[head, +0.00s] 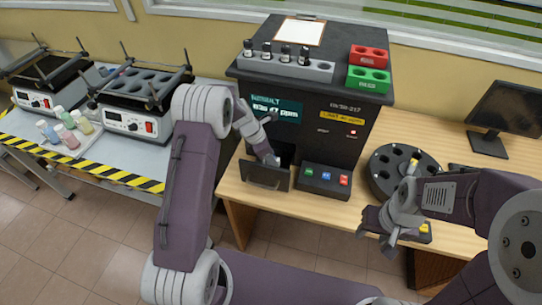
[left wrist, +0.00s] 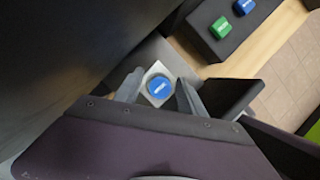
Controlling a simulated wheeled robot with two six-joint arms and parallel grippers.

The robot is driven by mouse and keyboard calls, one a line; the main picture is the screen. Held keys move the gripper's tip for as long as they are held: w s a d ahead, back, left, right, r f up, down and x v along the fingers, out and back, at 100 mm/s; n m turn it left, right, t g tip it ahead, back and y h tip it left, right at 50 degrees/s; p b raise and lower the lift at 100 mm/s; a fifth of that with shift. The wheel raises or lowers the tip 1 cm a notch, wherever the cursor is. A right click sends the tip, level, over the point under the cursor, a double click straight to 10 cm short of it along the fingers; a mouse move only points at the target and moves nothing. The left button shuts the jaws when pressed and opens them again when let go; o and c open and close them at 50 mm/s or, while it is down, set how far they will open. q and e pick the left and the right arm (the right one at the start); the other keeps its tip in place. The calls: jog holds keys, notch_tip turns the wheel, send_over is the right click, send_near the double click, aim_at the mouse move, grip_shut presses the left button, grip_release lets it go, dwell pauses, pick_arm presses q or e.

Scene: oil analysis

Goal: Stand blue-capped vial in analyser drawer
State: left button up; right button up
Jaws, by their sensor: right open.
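In the left wrist view the blue-capped vial (left wrist: 160,87) is seen from above, its cap facing up, within a pale square piece in the drawer area. My left gripper (left wrist: 158,82) has one finger on each side of the cap, with visible gaps. In the head view my left gripper (head: 271,158) points down into the open analyser drawer (head: 265,176), and the vial is hidden there. The black analyser (head: 318,122) stands behind it. My right gripper (head: 391,236) is open and low, in front of the round carousel.
A button box (head: 325,181) stands right of the drawer. The dark carousel (head: 382,178) is further right, with a monitor (head: 506,115) behind. Several dark-capped vials stand in a grey rack (head: 262,64) on the analyser, beside red (head: 368,56) and green (head: 367,79) racks.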

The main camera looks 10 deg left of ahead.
pick_arm(q)
jog(key=shift+r, duration=0.3)
jog(key=p+v, duration=0.2)
jog(key=v, duration=1)
jog(key=s+d+f+m+g+y, duration=0.1)
jog(key=s+f+m+y, duration=0.1)
jog(key=s+m, duration=2)
jog(key=shift+d+f+m+y, duration=0.2)
jog(key=shift+m+y, duration=0.7)
jog(key=shift+m, duration=0.2)
jog(key=shift+r, duration=0.2)
